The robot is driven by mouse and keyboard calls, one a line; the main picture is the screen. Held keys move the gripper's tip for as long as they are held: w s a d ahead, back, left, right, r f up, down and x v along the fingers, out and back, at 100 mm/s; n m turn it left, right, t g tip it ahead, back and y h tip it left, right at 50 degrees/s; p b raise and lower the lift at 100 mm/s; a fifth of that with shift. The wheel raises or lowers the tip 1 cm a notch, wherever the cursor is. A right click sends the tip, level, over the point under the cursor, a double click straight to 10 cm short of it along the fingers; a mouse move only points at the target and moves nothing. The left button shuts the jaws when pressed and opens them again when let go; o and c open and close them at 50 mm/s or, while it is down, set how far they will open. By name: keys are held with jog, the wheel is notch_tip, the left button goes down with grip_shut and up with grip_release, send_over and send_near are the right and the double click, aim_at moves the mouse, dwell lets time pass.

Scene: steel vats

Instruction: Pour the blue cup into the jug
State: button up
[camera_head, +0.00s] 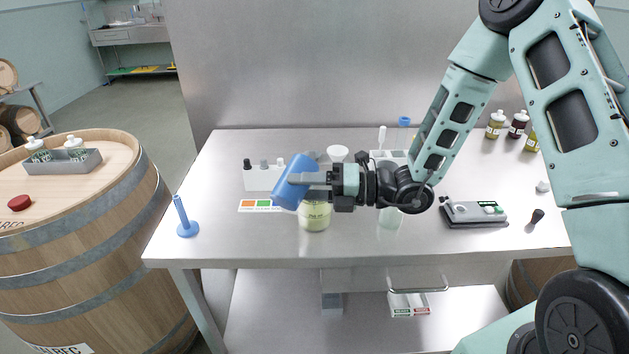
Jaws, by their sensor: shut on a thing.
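The blue cup (292,180) is in my gripper (312,181), which is shut on it. The cup is tilted, above the table, left of the gripper's body. A clear container with pale yellow-green liquid (314,217) stands on the table just below and right of the cup; it looks like the jug, and my gripper hides its upper part. A second clear vessel with pale green contents (390,219) stands under my arm, partly hidden. I cannot tell whether liquid is leaving the cup.
A steel table (240,240) holds a blue stand (186,218) at left, a white rack (262,176) behind, a grey instrument (473,213) and dark stopper (536,216) at right, and several bottles (495,125) at back right. A barrel (75,230) stands left. The front left tabletop is clear.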

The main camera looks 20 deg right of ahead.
jog(key=shift+r+m+y, duration=0.3)
jog(key=shift+m, duration=0.2)
dwell(1.3)
jog(key=shift+w+d+r+m+p, duration=0.35)
jog(key=shift+m+p, duration=0.25)
jog(key=shift+p, duration=0.3)
dwell(0.8)
